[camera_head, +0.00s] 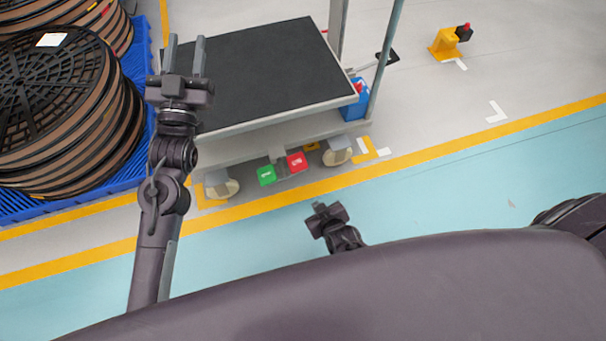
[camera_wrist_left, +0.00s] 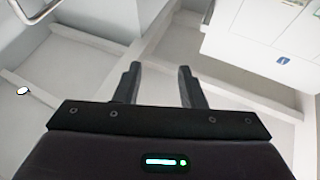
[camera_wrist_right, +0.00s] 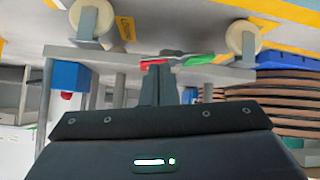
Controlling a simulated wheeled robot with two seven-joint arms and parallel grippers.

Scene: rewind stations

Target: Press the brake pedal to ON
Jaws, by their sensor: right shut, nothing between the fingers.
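A green pedal (camera_head: 266,175) and a red pedal (camera_head: 297,162) sit side by side low at the front edge of a wheeled cart (camera_head: 240,147). Their white markings are too small to read. In the right wrist view, the red pedal (camera_wrist_right: 152,62) and green pedal (camera_wrist_right: 199,60) show just beyond my fingers, partly hidden by them. My right gripper (camera_head: 319,208) is shut and empty, in front of the pedals and apart from them in the head view. My left gripper (camera_head: 186,41) is open and empty, raised over the cart's left side.
The cart has a black top (camera_head: 265,70) and pale wheels (camera_head: 337,156). Reels (camera_head: 60,110) stand stacked on a blue pallet (camera_head: 142,160) at left. A blue box (camera_head: 354,106) is at the cart's right end. A yellow stand (camera_head: 444,45) is further right. The teal floor (camera_head: 450,190) is clear.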

